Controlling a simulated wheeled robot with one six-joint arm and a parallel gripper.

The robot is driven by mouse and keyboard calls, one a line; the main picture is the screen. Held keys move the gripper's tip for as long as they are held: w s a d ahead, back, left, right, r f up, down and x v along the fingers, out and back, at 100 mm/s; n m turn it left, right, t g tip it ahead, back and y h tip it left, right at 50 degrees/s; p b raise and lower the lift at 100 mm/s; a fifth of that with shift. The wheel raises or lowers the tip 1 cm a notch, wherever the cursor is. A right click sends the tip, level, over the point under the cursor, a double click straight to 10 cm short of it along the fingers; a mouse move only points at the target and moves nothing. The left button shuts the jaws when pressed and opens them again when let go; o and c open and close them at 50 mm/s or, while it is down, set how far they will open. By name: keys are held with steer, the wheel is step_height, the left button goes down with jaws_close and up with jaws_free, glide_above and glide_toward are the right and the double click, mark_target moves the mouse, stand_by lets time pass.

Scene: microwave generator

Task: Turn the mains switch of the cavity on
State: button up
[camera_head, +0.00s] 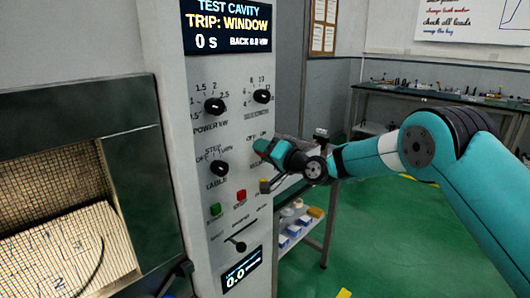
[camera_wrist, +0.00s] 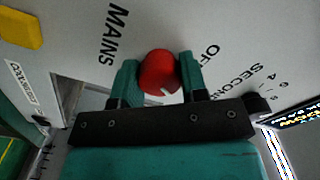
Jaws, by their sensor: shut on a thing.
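The mains switch is a red round knob (camera_wrist: 159,70) on the light grey panel, beside the printed words MAINS and OFF in the wrist view. A small pale mark shows on its lower edge. My gripper (camera_wrist: 158,78) has one teal finger on each side of it and is shut on it. In the head view, my gripper (camera_head: 264,150) reaches the panel from the right and hides most of the knob. The display (camera_head: 228,25) reads TEST CAVITY, TRIP: WINDOW, 0 s.
Black knobs for power (camera_head: 215,105), seconds (camera_head: 262,96) and table (camera_head: 219,168) are near my gripper. Green (camera_head: 215,209) and red (camera_head: 240,195) buttons and a slider (camera_head: 238,245) sit lower. A yellow part (camera_wrist: 20,28) stands out near the knob. The open cavity (camera_head: 60,220) is left.

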steer(key=shift+f, duration=0.1)
steer(key=o, duration=0.9)
steer(key=shift+o, duration=0.2)
steer(key=b+v, duration=0.5)
steer(key=v, duration=1.2)
steer(key=shift+s+d+b, duration=0.2)
steer(key=shift+b, duration=0.2)
steer(key=s+a+r+n+g+h+p, duration=0.1)
steer(key=s+n+g+h, duration=0.15)
steer(key=s, duration=0.55)
steer(key=s+a+r+n+g+h, duration=0.1)
steer(key=s+a+r+n+g, duration=0.2)
steer(key=s, duration=0.4)
steer(key=s+d+f+g+h, duration=0.1)
steer(key=s+d+h, duration=0.1)
steer(key=s, duration=0.5)
steer(key=s+d+f+n+g+h+p, duration=0.1)
steer(key=s+d+g+h, duration=0.1)
steer(key=s+d, duration=0.3)
steer(key=s+d+f+g+h, duration=0.2)
steer(key=s+d, duration=0.2)
steer(key=s, duration=0.4)
steer(key=shift+s, duration=0.3)
